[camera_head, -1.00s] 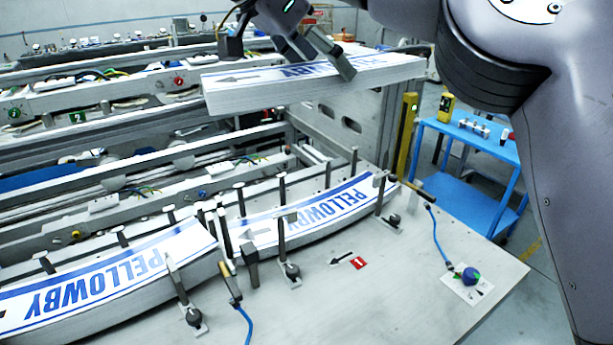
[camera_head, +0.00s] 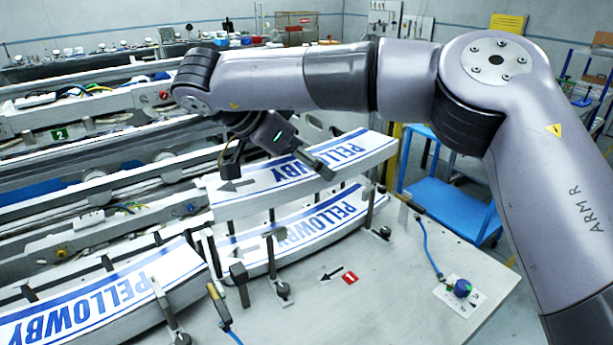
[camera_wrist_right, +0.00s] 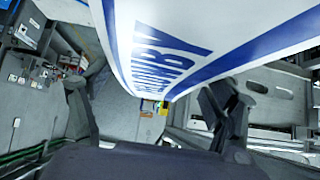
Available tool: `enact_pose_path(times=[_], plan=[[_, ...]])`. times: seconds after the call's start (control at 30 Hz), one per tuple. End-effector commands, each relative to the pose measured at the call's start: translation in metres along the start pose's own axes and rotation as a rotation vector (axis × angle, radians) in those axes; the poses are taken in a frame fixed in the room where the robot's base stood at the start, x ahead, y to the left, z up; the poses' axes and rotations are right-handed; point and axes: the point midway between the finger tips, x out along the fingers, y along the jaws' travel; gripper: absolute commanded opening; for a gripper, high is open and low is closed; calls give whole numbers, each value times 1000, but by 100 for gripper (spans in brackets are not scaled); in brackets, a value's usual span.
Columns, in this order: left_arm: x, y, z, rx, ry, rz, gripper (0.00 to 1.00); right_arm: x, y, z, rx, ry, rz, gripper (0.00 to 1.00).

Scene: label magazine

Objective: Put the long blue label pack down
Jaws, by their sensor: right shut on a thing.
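My right gripper (camera_head: 318,163) is shut on the long blue label pack (camera_head: 350,150), a curved white stack with a blue band and blue PELLOWBY lettering. The held pack is roughly level, just over the magazine; it hides the rear part of a matching pack (camera_head: 320,215) standing between posts there. I cannot tell whether the two touch. In the right wrist view the held pack (camera_wrist_right: 215,25) fills the upper middle, with gripper parts at both sides. My left gripper is not in view.
Another PELLOWBY pack (camera_head: 110,300) lies at the lower left between posts. Metal posts with black knobs line the front, with a black arrow and red marker (camera_head: 349,278) on the bare table. A blue cable runs to a knob (camera_head: 462,288) at right. A blue cart (camera_head: 450,200) stands beyond.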

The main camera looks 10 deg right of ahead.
Motion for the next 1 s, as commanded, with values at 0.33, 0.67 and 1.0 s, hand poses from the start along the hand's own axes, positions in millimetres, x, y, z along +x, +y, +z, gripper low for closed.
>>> enact_pose_path(times=[0.33,0.67,1.0], plan=[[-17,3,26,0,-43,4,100,27,0,26,0,2,1,28],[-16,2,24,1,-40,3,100,32,0,31,3,2,-1,28],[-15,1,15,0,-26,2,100,34,0,34,0,0,0,94]])
